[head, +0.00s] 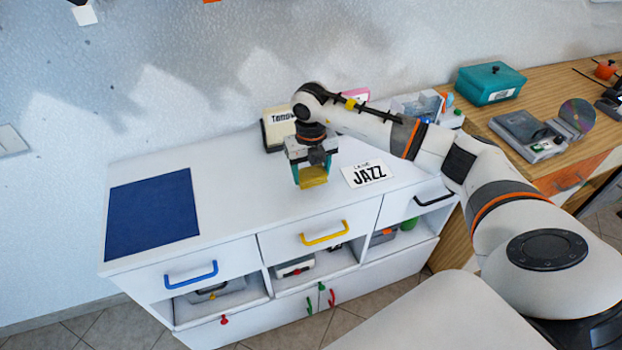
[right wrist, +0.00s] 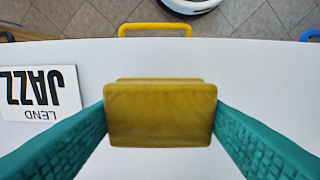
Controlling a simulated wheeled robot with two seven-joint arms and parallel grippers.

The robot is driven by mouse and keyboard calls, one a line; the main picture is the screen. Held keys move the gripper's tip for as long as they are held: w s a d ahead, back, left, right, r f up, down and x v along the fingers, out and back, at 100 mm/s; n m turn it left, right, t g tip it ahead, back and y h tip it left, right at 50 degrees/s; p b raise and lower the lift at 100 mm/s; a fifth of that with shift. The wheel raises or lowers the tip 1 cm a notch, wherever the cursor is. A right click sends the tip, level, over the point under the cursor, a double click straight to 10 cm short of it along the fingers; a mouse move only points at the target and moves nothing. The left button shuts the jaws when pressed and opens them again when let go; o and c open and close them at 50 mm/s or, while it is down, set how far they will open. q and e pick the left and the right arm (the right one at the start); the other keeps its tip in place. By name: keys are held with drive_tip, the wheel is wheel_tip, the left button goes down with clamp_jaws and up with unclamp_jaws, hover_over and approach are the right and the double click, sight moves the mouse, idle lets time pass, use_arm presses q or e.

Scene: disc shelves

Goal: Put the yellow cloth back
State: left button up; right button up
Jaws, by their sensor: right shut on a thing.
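The yellow cloth (head: 314,176) is a small folded block, mustard in colour. My right gripper (head: 311,170) has teal fingers and is shut on it, pointing down over the white cabinet top. In the right wrist view the cloth (right wrist: 160,114) sits between the two teal fingers (right wrist: 160,118), with the white top behind it. I cannot tell whether the cloth touches the top. My left gripper is not in view.
A blue mat (head: 152,215) lies at the left of the cabinet top (head: 235,190). A JAZZ card (head: 367,174) lies right of the gripper. A cream box (head: 277,130) stands behind it. The yellow-handled drawer (head: 323,234) is shut. A wooden desk (head: 540,100) with a teal box (head: 491,83) is at the right.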

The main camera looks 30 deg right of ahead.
sight(311, 172)
wheel_tip(311, 172, down, 4)
drive_tip(key=shift+r+p, duration=0.2)
drive_tip(key=shift+p, duration=0.1)
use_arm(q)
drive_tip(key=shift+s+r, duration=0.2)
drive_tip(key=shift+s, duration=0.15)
use_arm(e)
drive_tip(key=o, duration=0.9)
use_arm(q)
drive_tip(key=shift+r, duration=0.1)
use_arm(e)
wheel_tip(311, 172, up, 12)
drive_tip(key=shift+a+r+b, duration=0.1)
drive_tip(key=shift+b, duration=1.05)
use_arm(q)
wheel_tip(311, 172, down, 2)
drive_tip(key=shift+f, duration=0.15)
